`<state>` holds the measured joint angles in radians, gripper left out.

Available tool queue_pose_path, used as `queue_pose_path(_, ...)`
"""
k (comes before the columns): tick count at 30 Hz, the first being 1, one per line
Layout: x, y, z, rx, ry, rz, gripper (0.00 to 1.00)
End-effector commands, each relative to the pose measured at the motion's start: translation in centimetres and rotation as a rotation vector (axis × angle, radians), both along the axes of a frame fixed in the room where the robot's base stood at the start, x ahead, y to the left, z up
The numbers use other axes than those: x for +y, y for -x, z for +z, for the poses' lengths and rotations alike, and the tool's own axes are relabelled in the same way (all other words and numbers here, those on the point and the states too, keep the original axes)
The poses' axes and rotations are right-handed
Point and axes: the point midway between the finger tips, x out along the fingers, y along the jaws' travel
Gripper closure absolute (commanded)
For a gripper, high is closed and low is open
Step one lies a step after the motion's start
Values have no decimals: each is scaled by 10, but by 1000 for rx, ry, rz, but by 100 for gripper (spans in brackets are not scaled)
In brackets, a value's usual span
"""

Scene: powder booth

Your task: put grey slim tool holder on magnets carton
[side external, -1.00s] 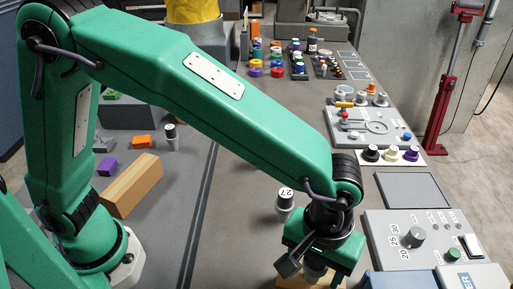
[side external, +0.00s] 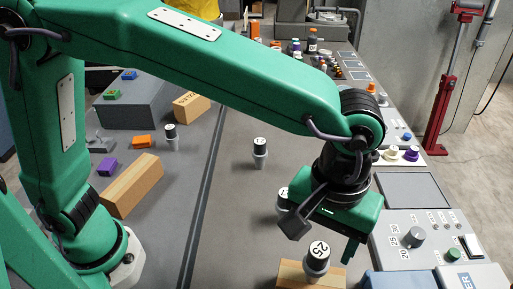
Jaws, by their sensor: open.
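A grey tool holder with a black collar and a white top marked 25 (side external: 317,258) stands upright on a tan carton (side external: 290,272) at the bottom of the side view. The carton's label does not show, so I cannot tell from its print whether it is the magnets carton. My gripper (side external: 322,239) is open and empty, just above and behind this holder, apart from it as far as I can see. The carton's lower part is cut off by the picture edge.
Similar holders stand on the table behind my gripper (side external: 260,153), partly hidden beside it (side external: 281,200), and at left (side external: 171,137). A long wooden block (side external: 132,186) and a small tan carton (side external: 191,106) lie left. A control panel (side external: 432,240) borders the right.

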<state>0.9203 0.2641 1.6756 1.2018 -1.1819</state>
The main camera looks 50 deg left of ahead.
Motion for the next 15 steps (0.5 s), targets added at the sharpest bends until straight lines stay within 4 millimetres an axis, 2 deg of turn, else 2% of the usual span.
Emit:
queue_pose_path(6, 0, 0, 28, 0, 1, 0, 39)
queue_pose_path(15, 0, 0, 39, 0, 0, 0, 39)
